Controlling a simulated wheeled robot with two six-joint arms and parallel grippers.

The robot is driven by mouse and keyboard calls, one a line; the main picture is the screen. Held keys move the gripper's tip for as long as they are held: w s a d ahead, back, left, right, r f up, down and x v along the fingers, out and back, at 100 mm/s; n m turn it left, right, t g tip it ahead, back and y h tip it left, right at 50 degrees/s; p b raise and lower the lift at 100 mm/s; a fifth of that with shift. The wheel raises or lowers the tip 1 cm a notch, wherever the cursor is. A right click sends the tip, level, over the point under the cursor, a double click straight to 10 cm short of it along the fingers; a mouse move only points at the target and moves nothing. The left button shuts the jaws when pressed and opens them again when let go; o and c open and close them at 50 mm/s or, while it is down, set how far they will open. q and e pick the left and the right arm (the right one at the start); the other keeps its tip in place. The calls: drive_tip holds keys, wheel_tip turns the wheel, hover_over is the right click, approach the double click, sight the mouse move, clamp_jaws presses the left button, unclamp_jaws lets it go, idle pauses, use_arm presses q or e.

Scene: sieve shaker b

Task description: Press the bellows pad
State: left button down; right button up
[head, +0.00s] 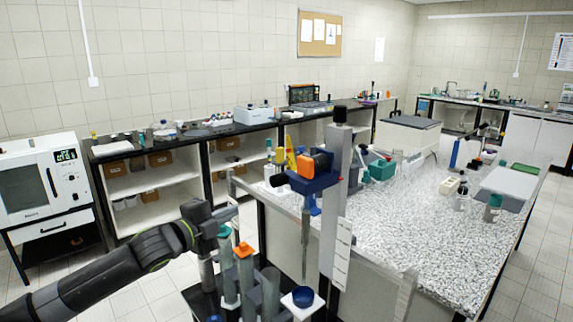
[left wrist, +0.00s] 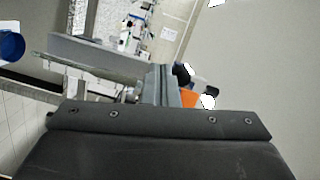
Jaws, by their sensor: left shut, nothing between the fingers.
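I cannot tell for sure which part is the bellows pad. An upright grey column (head: 336,200) carries a blue clamp head (head: 316,178) with an orange block (head: 305,165) and a thin rod pointing down. A dark blue round cup (head: 303,297) sits on a white base below the rod. My left gripper (head: 233,206) is left of the column, apart from it, above the tubes. In the left wrist view my left gripper (left wrist: 162,84) is shut and empty, with an orange part (left wrist: 188,97) partly hidden behind it. My right gripper is not in view.
Several clear tubes stand below my left gripper, one with a teal cap (head: 224,231) and one with an orange cap (head: 243,249). A speckled bench (head: 420,225) with bottles and boxes lies right of the column. A white oven (head: 40,185) stands far left.

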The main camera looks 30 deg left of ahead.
use_arm(q)
drive_tip(key=s+d+r+m+h+p, duration=0.1)
drive_tip(key=s+d+r+m+h, duration=0.2)
drive_tip(key=d+r, duration=0.4)
wheel_tip(320, 180, up, 3)
drive_tip(key=shift+s+d+f+m+g+h, duration=0.2)
drive_tip(key=shift+s+m+g+h, duration=0.2)
drive_tip(key=shift+s+m, duration=0.45)
drive_tip(key=shift+w, duration=0.3)
